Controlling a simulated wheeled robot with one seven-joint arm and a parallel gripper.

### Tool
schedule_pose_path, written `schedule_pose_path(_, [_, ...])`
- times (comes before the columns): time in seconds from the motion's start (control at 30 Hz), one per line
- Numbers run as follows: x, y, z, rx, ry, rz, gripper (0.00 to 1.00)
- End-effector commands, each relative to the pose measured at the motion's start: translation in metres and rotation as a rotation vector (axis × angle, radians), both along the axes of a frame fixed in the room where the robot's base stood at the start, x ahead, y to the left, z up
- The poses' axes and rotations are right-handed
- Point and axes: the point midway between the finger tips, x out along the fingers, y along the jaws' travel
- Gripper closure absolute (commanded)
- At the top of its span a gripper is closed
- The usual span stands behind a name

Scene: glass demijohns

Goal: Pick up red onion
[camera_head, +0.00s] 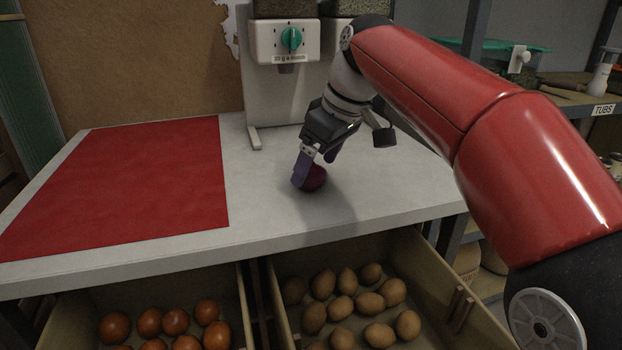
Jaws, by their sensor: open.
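The red onion (315,178) is a dark purple-red ball on the white tabletop, right of the red mat. My gripper (314,170) reaches down over it from above, with one purplish finger at the onion's left side. The fingers are open around the onion, partly hiding it. I cannot tell whether either finger touches it, and the far finger is mostly hidden.
A red mat (140,180) covers the left of the table (262,217). A white dispenser (283,90) stands behind the onion. Shelving (570,95) stands at right.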

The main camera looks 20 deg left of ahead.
Motion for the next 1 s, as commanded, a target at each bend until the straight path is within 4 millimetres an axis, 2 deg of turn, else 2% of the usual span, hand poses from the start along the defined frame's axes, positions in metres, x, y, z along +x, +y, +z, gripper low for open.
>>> schedule_pose_path(0.03, [0.0002, 0.003, -0.0089, -0.001, 0.002, 0.001, 0.2])
schedule_pose_path(0.13, [0.0018, 0.0062, -0.0164, 0.0, 0.0, -0.001, 0.2])
schedule_pose_path(0.4, [0.0022, 0.0073, -0.0184, 0.001, 0.0, -0.002, 0.2])
schedule_pose_path(0.8, [0.0022, 0.0073, -0.0178, 0.001, 0.0, -0.002, 0.7])
schedule_pose_path(1.0, [0.0022, 0.0073, -0.0174, 0.001, 0.0, -0.002, 0.7])
